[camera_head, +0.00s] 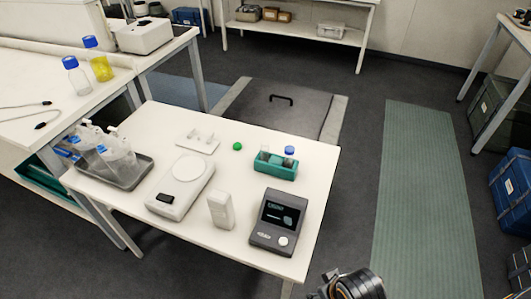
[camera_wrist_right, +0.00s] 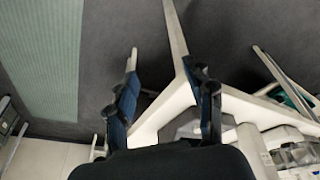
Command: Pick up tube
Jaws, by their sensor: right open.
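A teal tube rack (camera_head: 275,171) stands near the back right of the white table in the head view. A tube with a blue cap (camera_head: 290,151) stands upright in its right part. A smaller, pale item that may be another tube (camera_head: 264,153) shows at its left part. My right gripper (camera_wrist_right: 160,75) is open in the right wrist view, with nothing between its fingers. Part of my right arm shows at the bottom of the head view, off the table's front right corner and apart from the rack. My left gripper is in neither view.
The white table (camera_head: 325,160) also bears a dark device with a screen (camera_head: 279,220), a white scale (camera_head: 181,187), a white box (camera_head: 221,209), a small green ball (camera_head: 237,146), a white stand (camera_head: 198,141) and a grey tray (camera_head: 132,181) with bottles.

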